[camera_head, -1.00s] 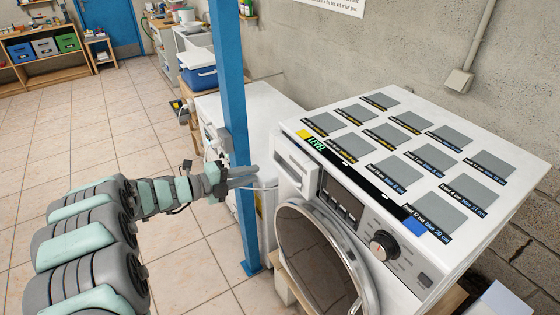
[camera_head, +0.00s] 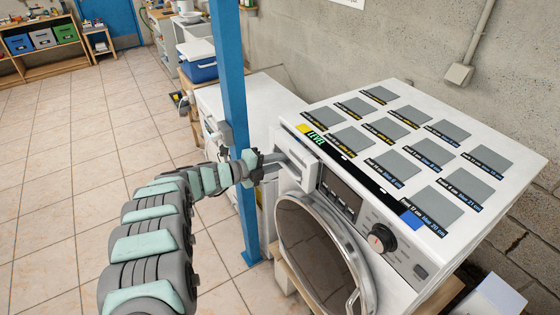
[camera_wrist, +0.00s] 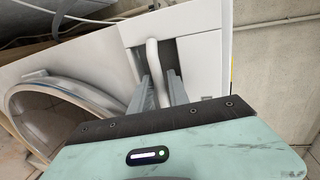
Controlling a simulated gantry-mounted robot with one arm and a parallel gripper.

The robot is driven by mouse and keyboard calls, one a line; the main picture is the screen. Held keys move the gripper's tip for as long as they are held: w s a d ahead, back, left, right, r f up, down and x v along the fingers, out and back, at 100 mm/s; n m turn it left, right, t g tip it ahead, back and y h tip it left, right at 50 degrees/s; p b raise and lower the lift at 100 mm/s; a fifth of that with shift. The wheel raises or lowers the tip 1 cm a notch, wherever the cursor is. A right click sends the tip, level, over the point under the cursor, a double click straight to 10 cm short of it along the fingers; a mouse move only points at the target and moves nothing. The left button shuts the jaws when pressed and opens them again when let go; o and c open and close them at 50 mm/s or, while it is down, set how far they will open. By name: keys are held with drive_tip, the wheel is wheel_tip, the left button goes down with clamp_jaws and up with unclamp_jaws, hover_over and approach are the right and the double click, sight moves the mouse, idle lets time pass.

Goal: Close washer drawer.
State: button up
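The white washer (camera_head: 470,245) stands at the right with its front facing my arm. Its drawer (camera_head: 296,150), at the upper left of the front, appears to stand slightly out from the panel. My gripper (camera_head: 283,164) is at the drawer front, fingers pointing at it. In the wrist view the drawer front (camera_wrist: 203,70) has a dark recess crossed by a pale upright handle bar (camera_wrist: 154,58). My gripper's two fingers (camera_wrist: 160,82) are apart, with the bar running between them. Whether they touch the bar or drawer cannot be told.
A blue post (camera_head: 236,110) rises close beside my wrist. The round washer door (camera_head: 318,255) is below the drawer, and a control knob (camera_head: 382,238) is to its right. Another white appliance (camera_head: 255,100) stands behind the post. Tiled floor at the left is clear.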

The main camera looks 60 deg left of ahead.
clamp_jaws()
drive_tip(key=shift+w+f, duration=0.1)
idle(1.2)
